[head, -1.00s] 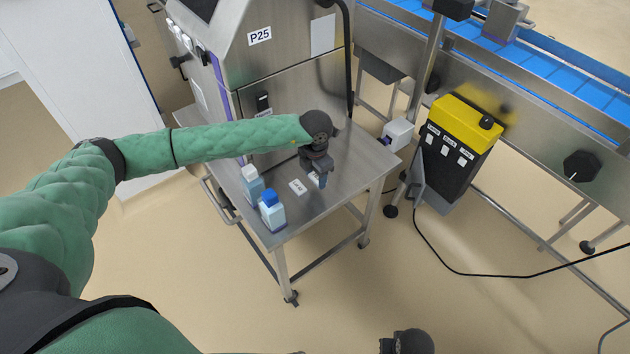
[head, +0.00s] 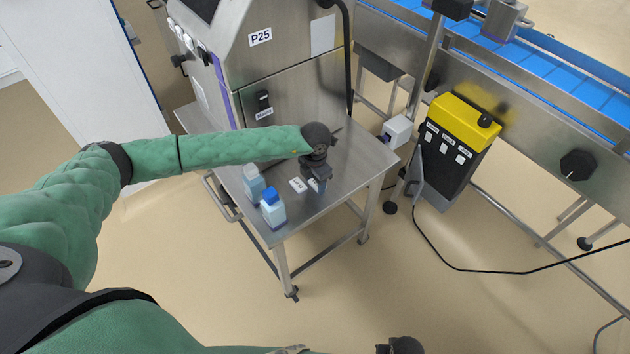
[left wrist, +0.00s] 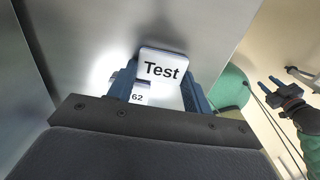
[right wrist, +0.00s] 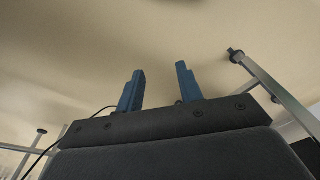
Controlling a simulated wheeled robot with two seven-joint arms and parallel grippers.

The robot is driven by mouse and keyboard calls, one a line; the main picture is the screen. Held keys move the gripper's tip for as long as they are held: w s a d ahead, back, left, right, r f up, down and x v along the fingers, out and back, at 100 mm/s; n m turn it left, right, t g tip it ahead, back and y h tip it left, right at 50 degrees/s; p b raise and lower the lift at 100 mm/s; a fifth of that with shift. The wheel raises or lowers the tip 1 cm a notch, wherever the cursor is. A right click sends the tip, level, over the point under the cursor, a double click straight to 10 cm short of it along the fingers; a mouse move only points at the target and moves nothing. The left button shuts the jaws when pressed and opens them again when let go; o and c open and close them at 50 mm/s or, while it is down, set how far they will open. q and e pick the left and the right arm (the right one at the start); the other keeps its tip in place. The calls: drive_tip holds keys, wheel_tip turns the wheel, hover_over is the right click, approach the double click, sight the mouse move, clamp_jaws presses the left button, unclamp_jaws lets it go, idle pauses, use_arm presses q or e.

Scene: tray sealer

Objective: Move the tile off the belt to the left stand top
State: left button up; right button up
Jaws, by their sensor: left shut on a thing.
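My left gripper (head: 317,186) is low over the steel stand top (head: 350,165), near its front right part. In the left wrist view its two blue fingers (left wrist: 160,92) are shut on a white tile (left wrist: 163,66) marked "Test". Whether the tile touches the top I cannot tell. A small white card (head: 298,185) lies on the stand just left of the gripper. My right gripper (right wrist: 158,88) is open and empty, over bare floor. The blue belt (head: 560,70) is at the upper right.
Two blue-and-white bottles (head: 272,208) stand at the stand's front left. A yellow-and-black control box (head: 458,140) hangs to the right. The stand's right side is clear.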

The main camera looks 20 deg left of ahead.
use_arm(q)
drive_tip(key=shift+f, duration=0.1)
use_arm(e)
drive_tip(key=shift+w+a+r, duration=0.1)
drive_tip(key=shift+a+r, duration=0.05)
drive_tip(key=shift+r, duration=0.15)
use_arm(q)
drive_tip(key=o, duration=0.7)
drive_tip(key=shift+c, duration=0.2)
drive_tip(key=o, duration=0.3)
use_arm(e)
drive_tip(key=shift+w+r, duration=0.2)
drive_tip(key=shift+r, duration=0.15)
drive_tip(key=shift+s+f, duration=0.2)
